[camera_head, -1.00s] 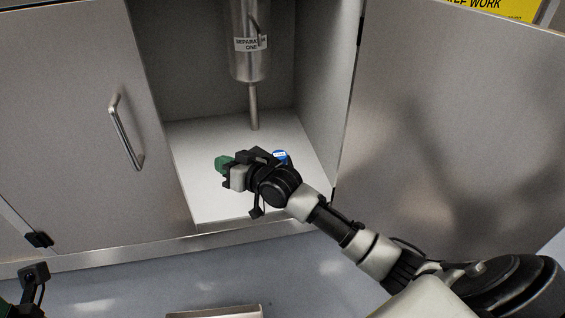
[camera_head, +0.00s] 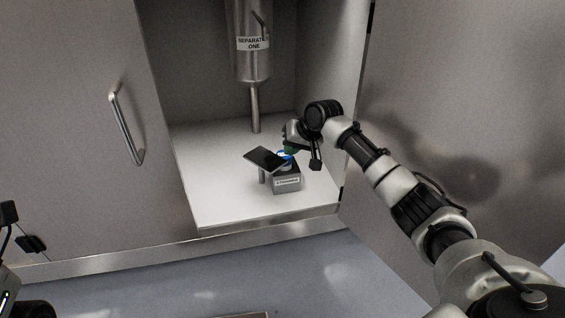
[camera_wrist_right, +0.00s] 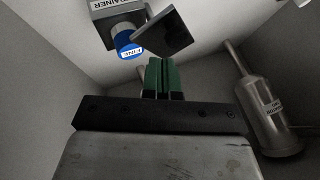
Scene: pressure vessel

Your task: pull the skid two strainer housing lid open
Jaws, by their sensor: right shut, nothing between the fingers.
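The strainer housing is a small grey box (camera_head: 286,181) with a label on its front, on the white floor of the open cabinet. Its dark flat lid (camera_head: 264,159) is at the box's upper left, raised and tilted; the hinge is unclear. In the right wrist view the lid (camera_wrist_right: 163,32) stands out beside a blue-capped part (camera_wrist_right: 128,42) and the grey housing (camera_wrist_right: 112,8). My right gripper (camera_head: 288,147) is just behind the blue cap (camera_head: 285,155). Its green fingers (camera_wrist_right: 161,75) are together and empty, apart from the lid. My left gripper is out of view; only pieces of that arm show.
A steel vessel labelled separator one (camera_head: 252,42) hangs above the cabinet floor, its pipe (camera_head: 255,108) reaching down behind the housing. Steel cabinet panels stand on both sides, the left with a bar handle (camera_head: 125,128). The cabinet floor (camera_head: 230,203) in front is clear.

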